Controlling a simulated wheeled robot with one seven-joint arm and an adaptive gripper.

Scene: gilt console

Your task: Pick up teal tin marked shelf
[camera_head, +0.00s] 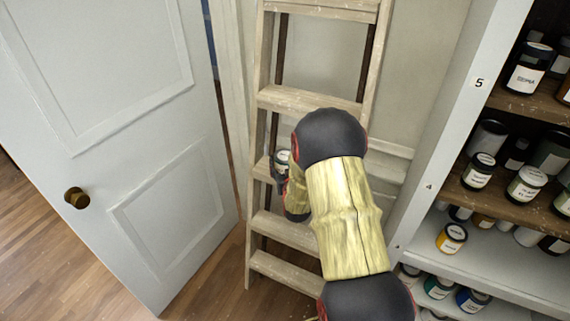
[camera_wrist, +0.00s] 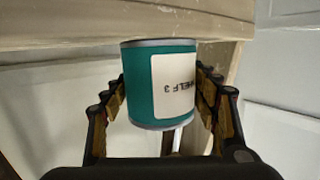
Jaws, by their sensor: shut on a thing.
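A teal tin (camera_wrist: 143,88) with a cream label sits between the two fingers of my gripper (camera_wrist: 168,118) in the wrist view. The label shows upside-down or mirrored-looking letters ending in "ELF 3". Both fingers are shut on the tin's sides. In the head view the tin (camera_head: 282,157) is small and partly hidden by my gripper (camera_head: 281,174), in front of the ladder. A pale wooden edge lies close behind and above the tin in the wrist view; I cannot tell whether they touch.
A wooden stepladder (camera_head: 277,98) leans at the middle. A white door (camera_head: 140,130) with a brass knob (camera_head: 76,198) stands at the left. White shelving (camera_head: 440,130) with several labelled tins stands at the right. Bare wood floor shows at the lower left.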

